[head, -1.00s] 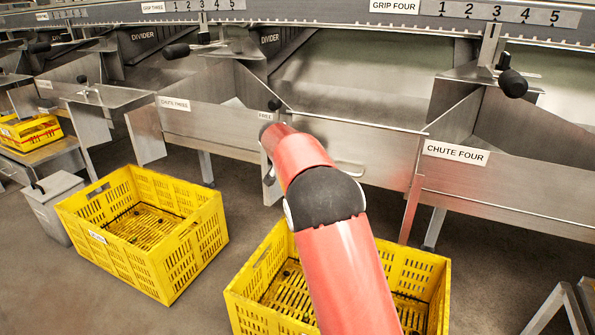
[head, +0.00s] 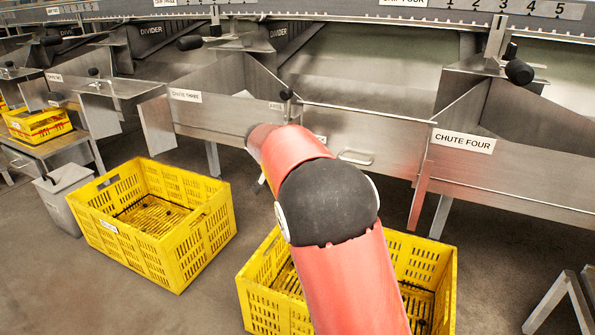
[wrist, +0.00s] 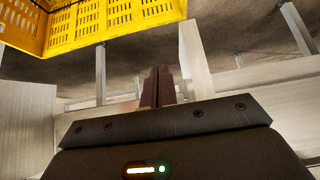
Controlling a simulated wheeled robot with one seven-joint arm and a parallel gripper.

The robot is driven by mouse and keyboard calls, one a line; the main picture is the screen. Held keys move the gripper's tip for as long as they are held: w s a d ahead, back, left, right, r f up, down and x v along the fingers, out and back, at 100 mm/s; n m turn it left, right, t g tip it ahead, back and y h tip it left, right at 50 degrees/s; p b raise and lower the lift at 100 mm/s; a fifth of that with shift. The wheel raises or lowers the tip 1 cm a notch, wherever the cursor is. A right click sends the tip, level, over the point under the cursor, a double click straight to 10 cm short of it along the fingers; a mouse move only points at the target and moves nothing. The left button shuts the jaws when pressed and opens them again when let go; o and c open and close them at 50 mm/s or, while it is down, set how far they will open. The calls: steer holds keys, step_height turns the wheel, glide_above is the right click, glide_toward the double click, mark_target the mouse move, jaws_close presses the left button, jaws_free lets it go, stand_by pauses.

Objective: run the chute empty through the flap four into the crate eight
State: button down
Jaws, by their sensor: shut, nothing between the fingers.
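The chute labelled CHUTE FOUR (head: 510,165) is a steel trough at the right of the head view; its inside is mostly hidden. Left of it is a flat steel panel (head: 385,140) with a bar handle (head: 355,158); a small label by my arm is unreadable, so I cannot tell if this is flap four. A yellow crate (head: 440,285) stands below, partly behind my red arm, with no number visible. In the wrist view my gripper (wrist: 163,88) is shut and empty, among steel plates and legs; my arm hides it in the head view.
Another yellow crate (head: 165,258) stands empty on the floor at left, its label too small to read. CHUTE THREE (head: 215,120) is above it. A grey bin (head: 65,200) and a steel stand (head: 560,300) flank the floor. Black-knobbed levers (head: 518,72) stick out above the chutes.

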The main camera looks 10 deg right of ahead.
steer(key=s+d+f+n+t+y, duration=0.1)
steer(key=d+f+n+t, duration=0.1)
steer(key=d+n, duration=0.6)
steer(key=s+d+f+n+t+y, duration=0.1)
steer(key=d+n+t, duration=0.25)
steer(key=d, duration=0.85)
steer(key=s+d+r+n+t+y+p, duration=0.1)
steer(key=s+d+r+n+t+y, duration=0.15)
steer(key=s+n, duration=0.5)
steer(key=s+d+r+n+t+y, duration=0.1)
steer(key=s+d+n+t+y, duration=0.25)
steer(key=s+n, duration=0.45)
steer(key=w+f, duration=0.1)
steer(key=w, duration=1)
steer(key=shift+w+d+m+g, duration=0.3)
steer(key=shift+w+d+g, duration=0.1)
steer(key=shift+d+g, duration=0.05)
